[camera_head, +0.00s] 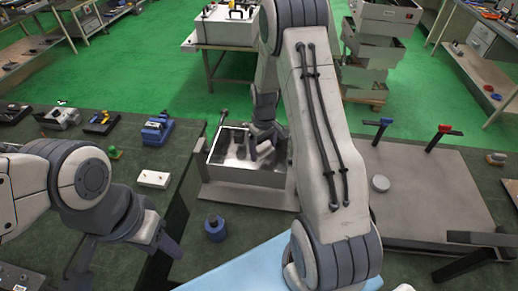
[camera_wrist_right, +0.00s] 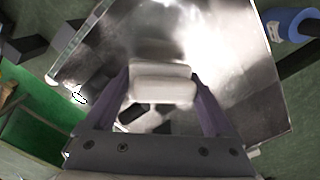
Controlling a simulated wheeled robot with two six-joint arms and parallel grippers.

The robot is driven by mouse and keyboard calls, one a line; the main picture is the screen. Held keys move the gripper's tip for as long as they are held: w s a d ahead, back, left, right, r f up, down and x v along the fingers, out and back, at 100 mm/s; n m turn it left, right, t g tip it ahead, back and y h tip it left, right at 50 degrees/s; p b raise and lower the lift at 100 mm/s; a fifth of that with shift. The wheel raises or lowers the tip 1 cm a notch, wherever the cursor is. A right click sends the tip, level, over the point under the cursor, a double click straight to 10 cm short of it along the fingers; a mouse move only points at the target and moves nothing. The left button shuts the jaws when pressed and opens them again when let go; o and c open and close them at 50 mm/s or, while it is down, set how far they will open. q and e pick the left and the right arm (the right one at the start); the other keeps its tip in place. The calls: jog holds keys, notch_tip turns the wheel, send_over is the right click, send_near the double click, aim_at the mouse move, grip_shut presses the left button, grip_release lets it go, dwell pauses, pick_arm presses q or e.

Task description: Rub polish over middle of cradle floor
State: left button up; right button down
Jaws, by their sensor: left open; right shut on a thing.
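The cradle (camera_head: 226,174) is an open, shiny metal box in the middle of the head view. Its floor (camera_wrist_right: 232,62) fills much of the right wrist view, with cloudy bright patches; I cannot tell polish from reflection. My right gripper (camera_head: 262,143) reaches down into the cradle. In the wrist view it (camera_wrist_right: 163,95) is shut on a white, rounded pad (camera_wrist_right: 162,82) over the floor; whether the pad touches the floor is unclear. My left gripper (camera_head: 122,252) is open and empty at the lower left, away from the cradle.
A blue cylinder (camera_head: 215,230) stands in front of the cradle, left of centre. A white block (camera_head: 153,179) and a blue tool (camera_head: 157,130) lie on the left bench. A grey plate (camera_head: 425,195) with red- and blue-handled clamps lies right. My right arm hides part of the cradle's right side.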

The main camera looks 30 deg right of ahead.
aim_at(273, 149)
jog(key=shift+s+d+r, duration=0.1)
jog(key=shift+s+d, duration=0.3)
jog(key=shift+d, duration=0.3)
jog(key=shift+s+d+r, duration=0.1)
jog(key=shift+s+d, duration=0.3)
jog(key=shift+d, duration=0.3)
jog(key=shift+s+a, duration=0.75)
jog(key=shift+s, duration=0.2)
jog(key=shift+s+a, duration=0.75)
jog(key=shift+s, duration=0.2)
jog(key=shift+w+a+r+p, duration=0.15)
jog(key=shift+w+a+p, duration=0.05)
jog(key=shift+w+a, duration=1.45)
jog(key=shift+w+a+r+p, duration=0.15)
jog(key=shift+w+a, duration=1)
jog(key=shift+a, duration=0.9)
jog(key=shift+w+a+r+p, duration=0.1)
jog(key=shift+w+a+p, duration=0.1)
jog(key=shift+w+a, duration=1.45)
jog(key=shift+s+d+r+p, duration=0.1)
jog(key=shift+s+d+r, duration=0.05)
jog(key=shift+s+d, duration=1.5)
jog(key=shift+s+d+r+p, duration=0.1)
jog(key=shift+s+d, duration=1.2)
jog(key=shift+d, duration=0.65)
jog(key=shift+s+d+r+p, duration=0.1)
jog(key=shift+s+d+r, duration=0.05)
jog(key=shift+s+d, duration=1.5)
jog(key=shift+w+d, duration=0.15)
